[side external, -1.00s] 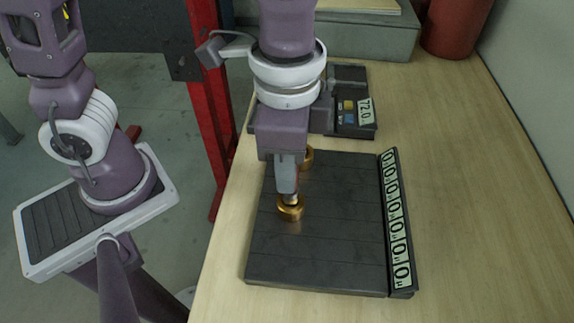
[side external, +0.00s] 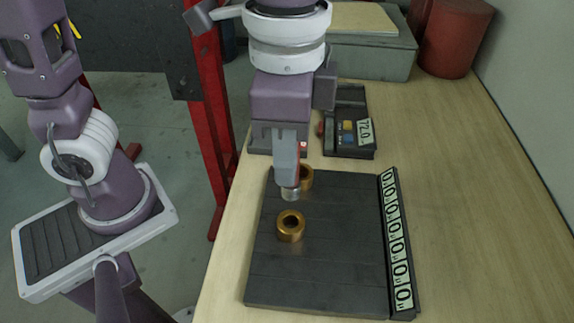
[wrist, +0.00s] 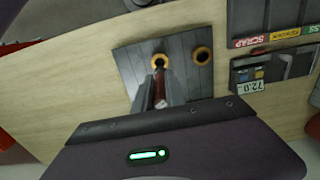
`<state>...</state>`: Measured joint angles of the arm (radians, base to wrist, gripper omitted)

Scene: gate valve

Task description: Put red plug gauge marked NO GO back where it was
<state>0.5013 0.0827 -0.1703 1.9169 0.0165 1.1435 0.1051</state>
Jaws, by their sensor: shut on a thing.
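My gripper (side external: 289,176) is shut on the red plug gauge (wrist: 160,88); its red handle shows between the fingers in the wrist view. In the side view a silvery plug end (side external: 290,194) points down below the fingertips, above the dark plate. The NO GO mark is not readable. The front brass ring (side external: 290,226) stands on the plate just below and apart from the plug, its bore open. A second brass ring (side external: 306,178) stands behind, partly hidden by my gripper. The gauge holder marked 72.0 (side external: 349,152) lies behind the plate.
The dark plate (side external: 340,270) has a strip of dial labels (side external: 396,240) on its right edge. The wrist view shows a bin with a SCRAP label (wrist: 250,42) beside the holder. A grey box (side external: 375,58) and red cylinder (side external: 450,38) stand at the back. The right of the bench is clear.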

